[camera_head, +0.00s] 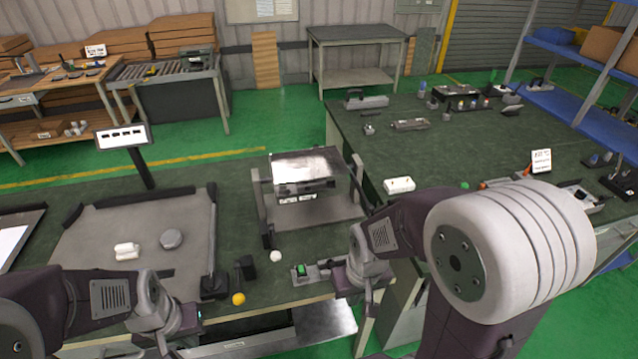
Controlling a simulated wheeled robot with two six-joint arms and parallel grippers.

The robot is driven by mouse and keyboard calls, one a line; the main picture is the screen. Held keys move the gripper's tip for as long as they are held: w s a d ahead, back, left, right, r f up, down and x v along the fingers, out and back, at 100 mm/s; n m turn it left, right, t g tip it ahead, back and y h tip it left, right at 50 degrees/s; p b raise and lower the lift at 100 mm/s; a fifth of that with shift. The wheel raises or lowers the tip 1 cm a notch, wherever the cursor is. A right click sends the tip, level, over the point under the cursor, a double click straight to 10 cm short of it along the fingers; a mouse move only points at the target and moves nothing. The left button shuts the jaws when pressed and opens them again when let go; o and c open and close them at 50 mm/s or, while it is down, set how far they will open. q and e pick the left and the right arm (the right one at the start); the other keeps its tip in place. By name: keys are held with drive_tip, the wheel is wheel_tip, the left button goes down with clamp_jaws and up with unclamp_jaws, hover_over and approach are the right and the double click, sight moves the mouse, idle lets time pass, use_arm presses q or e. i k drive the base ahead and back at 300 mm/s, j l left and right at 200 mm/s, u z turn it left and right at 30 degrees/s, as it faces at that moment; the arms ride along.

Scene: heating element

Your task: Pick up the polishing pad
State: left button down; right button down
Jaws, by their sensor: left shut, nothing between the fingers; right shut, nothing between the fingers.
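A grey, many-sided flat piece (171,238) lies on the grey tray (90,225) at the left of the green bench; it may be the polishing pad, but I cannot tell for sure. A white lumpy piece (126,251) lies left of it on the same tray. My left gripper (196,335) is shut and empty at the bench's front edge, below and right of both pieces and apart from them. My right gripper (338,282) is shut and empty near the front edge, beside a small grey fixture with a green button (302,270).
A metal-topped box (305,168) stands in a frame at bench centre. A black post with a sign (123,136) rises behind the tray. A yellow knob (238,299) and a white ball (276,256) are near the front edge. A white block (398,185) lies right.

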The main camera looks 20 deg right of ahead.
sight(130, 250)
drive_tip(key=i+j+z, duration=0.25)
drive_tip(key=z, duration=0.3)
drive_tip(key=i+j+u, duration=0.15)
drive_tip(key=j, duration=0.25)
drive_tip(key=i+j+u, duration=0.1)
drive_tip(key=i+j, duration=0.2)
